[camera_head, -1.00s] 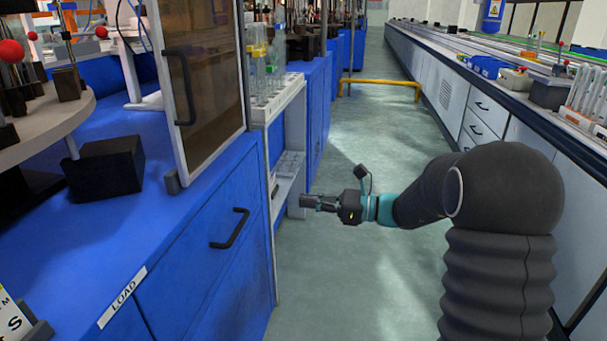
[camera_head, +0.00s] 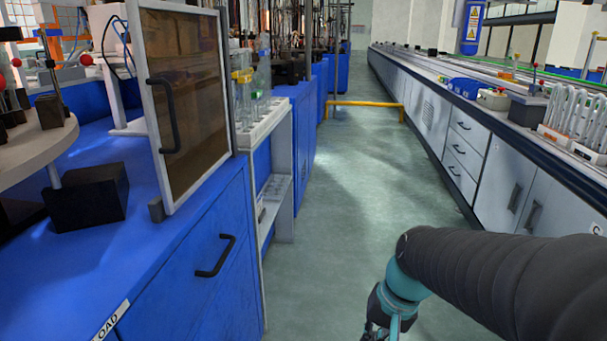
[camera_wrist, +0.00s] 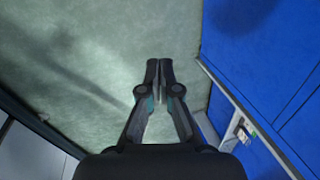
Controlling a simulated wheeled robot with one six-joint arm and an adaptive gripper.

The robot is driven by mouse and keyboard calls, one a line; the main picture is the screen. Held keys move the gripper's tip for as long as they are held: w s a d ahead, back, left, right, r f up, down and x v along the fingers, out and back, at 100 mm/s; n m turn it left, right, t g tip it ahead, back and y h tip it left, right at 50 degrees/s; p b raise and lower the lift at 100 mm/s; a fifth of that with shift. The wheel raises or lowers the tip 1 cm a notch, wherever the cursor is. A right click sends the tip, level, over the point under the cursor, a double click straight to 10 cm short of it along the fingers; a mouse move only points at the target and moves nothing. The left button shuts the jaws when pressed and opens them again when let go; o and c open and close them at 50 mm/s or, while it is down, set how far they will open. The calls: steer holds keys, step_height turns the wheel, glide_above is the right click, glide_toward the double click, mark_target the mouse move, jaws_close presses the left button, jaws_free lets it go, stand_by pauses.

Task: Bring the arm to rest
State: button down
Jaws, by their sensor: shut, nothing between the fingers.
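My gripper (camera_wrist: 159,75) shows in the wrist view with its two dark fingers together and nothing between them. It points down over the bare green floor. My arm is in the lower right, bent downward over the aisle. The gripper touches nothing that I can see.
A blue cabinet (camera_head: 190,285) with a framed door (camera_head: 187,100) stands on the left. A white rack (camera_head: 262,125) with glass tubes stands beyond it. A long counter (camera_head: 500,165) runs along the right. The aisle floor (camera_head: 330,220) is clear up to a yellow rail (camera_head: 365,103).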

steer(key=s+d+r+n+t+h, duration=0.2)
steer(key=s+d+r+n+t, duration=0.1)
steer(key=s+r, duration=0.5)
steer(key=shift+d+t+h, duration=0.3)
steer(key=shift+d+t, duration=0.1)
steer(key=shift+t, duration=0.5)
